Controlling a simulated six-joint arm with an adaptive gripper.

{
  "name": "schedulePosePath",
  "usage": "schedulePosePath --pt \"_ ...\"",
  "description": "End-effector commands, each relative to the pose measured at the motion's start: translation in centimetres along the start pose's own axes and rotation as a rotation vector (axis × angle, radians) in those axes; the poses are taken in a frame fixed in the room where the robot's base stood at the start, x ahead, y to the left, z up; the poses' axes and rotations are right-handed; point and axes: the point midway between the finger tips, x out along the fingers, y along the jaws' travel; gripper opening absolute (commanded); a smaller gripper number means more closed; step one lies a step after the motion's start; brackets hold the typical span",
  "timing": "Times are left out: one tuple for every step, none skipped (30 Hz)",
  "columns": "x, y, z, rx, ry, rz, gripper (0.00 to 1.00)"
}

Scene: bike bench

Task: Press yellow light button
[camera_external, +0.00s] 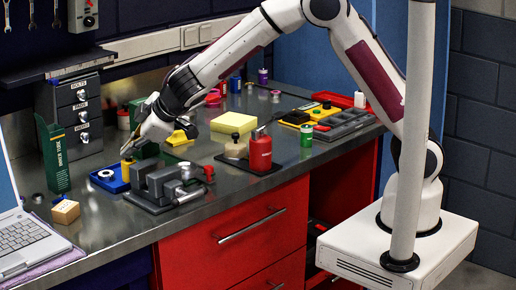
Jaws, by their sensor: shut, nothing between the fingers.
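My gripper (129,148) is shut and empty. It reaches down over the left part of the steel bench, at the back of the grey vise (165,185). A small yellow cylinder-like thing (127,170) shows just below the fingertips; I cannot tell whether they touch it or whether it is a button. A yellow piece on a green base (178,138) lies to the right of the gripper. A yellow panel with small round parts (312,112) lies farther right on the bench. No thing is clearly readable as the yellow light button.
A blue tray (104,183), a green box (52,158) and a drawer cabinet (80,112) stand near the gripper. A red bottle (260,150) and a yellow sponge-like block (234,122) stand right of the vise. A laptop (25,240) sits at the front left.

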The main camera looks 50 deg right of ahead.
Motion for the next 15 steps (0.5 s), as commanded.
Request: schedulePosePath --pt "0.05 -0.04 0.06 0.000 -0.001 0.000 0.00" --pt "0.04 -0.04 0.05 0.000 -0.001 0.000 0.00" --pt "0.04 -0.04 0.05 0.000 -0.001 0.000 0.00" --pt "0.03 -0.03 0.04 0.000 -0.001 0.000 0.00" --pt "0.02 -0.02 0.03 0.000 0.000 0.000 0.00" --pt "0.00 0.00 0.01 0.000 0.000 0.000 0.00" --pt "-0.03 0.02 -0.01 0.000 0.000 0.000 0.00" --pt "-0.07 0.05 -0.05 0.000 0.000 0.000 0.00" --pt "-0.14 0.11 -0.11 0.000 0.000 0.000 0.00" --pt "-0.20 0.16 -0.16 0.001 0.001 0.000 0.00" --pt "-0.27 0.21 -0.21 0.002 0.001 0.000 0.00" --pt "-0.36 0.27 -0.28 0.002 0.001 0.000 0.00" --pt "-0.44 0.33 -0.34 0.001 0.001 0.001 0.00" --pt "-0.51 0.39 -0.39 0.001 0.001 0.001 0.00" --pt "-0.59 0.45 -0.45 0.001 0.001 0.001 0.00"
